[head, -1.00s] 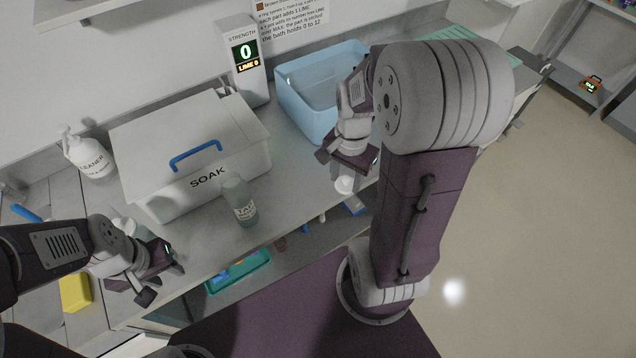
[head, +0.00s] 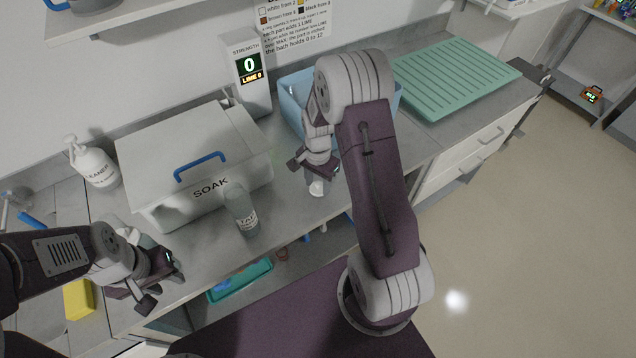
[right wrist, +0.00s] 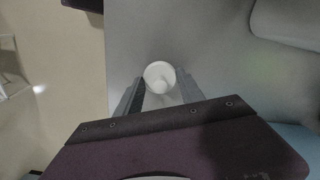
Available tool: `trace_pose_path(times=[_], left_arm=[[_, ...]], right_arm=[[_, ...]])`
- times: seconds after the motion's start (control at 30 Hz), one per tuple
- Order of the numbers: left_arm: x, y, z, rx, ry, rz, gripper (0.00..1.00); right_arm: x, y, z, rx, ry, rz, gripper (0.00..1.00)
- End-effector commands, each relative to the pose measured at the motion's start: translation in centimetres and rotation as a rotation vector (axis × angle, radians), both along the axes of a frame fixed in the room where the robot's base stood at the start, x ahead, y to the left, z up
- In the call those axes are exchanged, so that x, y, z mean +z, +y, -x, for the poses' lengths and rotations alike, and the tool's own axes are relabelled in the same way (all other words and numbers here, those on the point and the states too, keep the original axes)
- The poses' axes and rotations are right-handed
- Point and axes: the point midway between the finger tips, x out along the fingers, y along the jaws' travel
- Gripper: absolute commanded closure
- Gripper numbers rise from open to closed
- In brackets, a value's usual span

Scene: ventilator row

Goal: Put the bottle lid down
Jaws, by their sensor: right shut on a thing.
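My right gripper (head: 316,174) is shut on the small white bottle lid (head: 318,188). In the right wrist view the lid (right wrist: 160,76) shows as a round white piece between the two fingertips, over the grey bench top near its front edge. Whether it touches the bench cannot be told. A grey translucent bottle labelled TAP (head: 241,212) stands upright on the bench left of the lid, in front of the SOAK box, with no cap visible on it. My left gripper (head: 162,284) is open and looks empty at the front left of the bench.
The white SOAK box (head: 160,200) with a blue handle is closed. A blue basin (head: 292,100) is behind my right arm. A strength display (head: 248,72), a cleaner pump bottle (head: 96,165), a yellow block (head: 79,299) and a green ridged mat (head: 455,80) are around. Bare bench (head: 285,200) lies between bottle and lid.

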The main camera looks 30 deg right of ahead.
Motion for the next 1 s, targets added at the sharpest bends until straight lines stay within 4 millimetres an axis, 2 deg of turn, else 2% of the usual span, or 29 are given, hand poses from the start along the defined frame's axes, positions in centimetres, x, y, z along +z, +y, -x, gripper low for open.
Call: trace_pose_path(times=[0.4, 0.43, 0.5, 0.8, 0.87, 1.0], left_arm=[[-0.3, 0.0, 0.0, 0.000, 0.000, 0.000, 0.64], [-0.2, 0.0, 0.0, 0.000, 0.000, 0.000, 0.64], [-0.2, 0.0, 0.0, 0.000, 0.000, 0.000, 0.64], [0.0, 0.0, 0.0, 0.000, 0.000, 0.000, 0.64], [0.1, 0.0, 0.0, 0.000, 0.000, 0.000, 0.64], [-0.1, 0.0, 0.0, 0.000, 0.000, 0.000, 0.64]], right_arm=[[-0.9, 0.0, 0.0, 0.000, -0.001, 0.000, 0.92], [-0.8, 0.0, 0.0, 0.000, -0.001, 0.000, 0.47], [-0.7, 0.0, 0.0, 0.000, -0.001, 0.000, 0.33], [-0.5, 0.0, 0.0, 0.000, -0.001, 0.000, 0.33], [0.1, 0.0, 0.0, 0.000, -0.003, 0.001, 0.33], [3.1, 0.0, -0.2, 0.000, -0.009, 0.001, 0.33]])
